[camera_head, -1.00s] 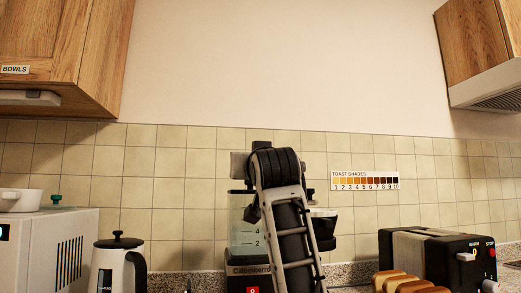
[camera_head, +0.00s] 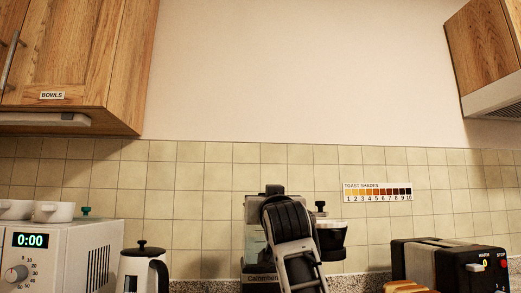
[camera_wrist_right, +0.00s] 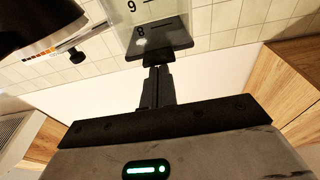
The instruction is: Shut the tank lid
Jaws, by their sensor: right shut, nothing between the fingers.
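The coffee maker stands in the middle of the head view with its clear tank (camera_head: 254,242), partly hidden behind my right arm. In the right wrist view the tank (camera_wrist_right: 135,12) carries number marks and shows at the top. A dark plate, seemingly the tank lid (camera_wrist_right: 165,38), lies at the tank's end; I cannot tell how far it is tilted. My right gripper (camera_wrist_right: 153,70) is shut and empty, its fingertips at or very near the dark plate. In the head view my arm hides the fingers. My left gripper is not in view.
A black cup-shaped part (camera_head: 331,238) with a knob sits right of the tank. A toaster (camera_head: 440,262) with bread before it is at right, a white kettle (camera_head: 143,268) and microwave (camera_head: 65,250) at left. Wooden cabinets (camera_head: 80,60) hang above.

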